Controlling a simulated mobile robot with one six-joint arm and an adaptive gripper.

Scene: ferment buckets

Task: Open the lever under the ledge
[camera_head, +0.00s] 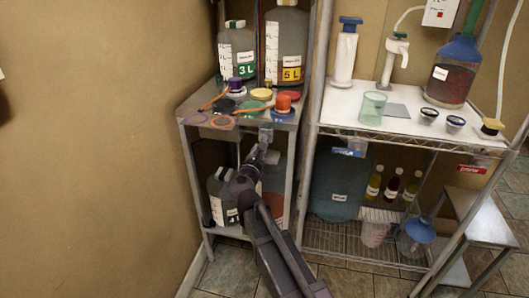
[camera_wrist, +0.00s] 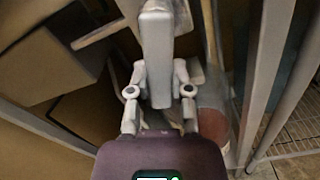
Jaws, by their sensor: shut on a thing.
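The ledge is the metal shelf top (camera_head: 187,112) on the left stand. Under its front edge a small grey fitting, which looks like the lever (camera_head: 266,135), shows just above my gripper (camera_head: 258,152). In the wrist view the lever (camera_wrist: 157,50) is a pale grey upright bar with a rounded top. Its lower part lies between the two fingers of my gripper (camera_wrist: 160,92), which are shut on it. The fingers and arm hide part of the lever's lower end in the head view.
Jugs marked 3L (camera_head: 237,50) and 5L (camera_head: 286,45) stand on the ledge among coloured lids. A 4L jug (camera_head: 222,190) sits on the shelf below, close to my arm. A wire rack with bottles (camera_head: 391,188) stands to the right.

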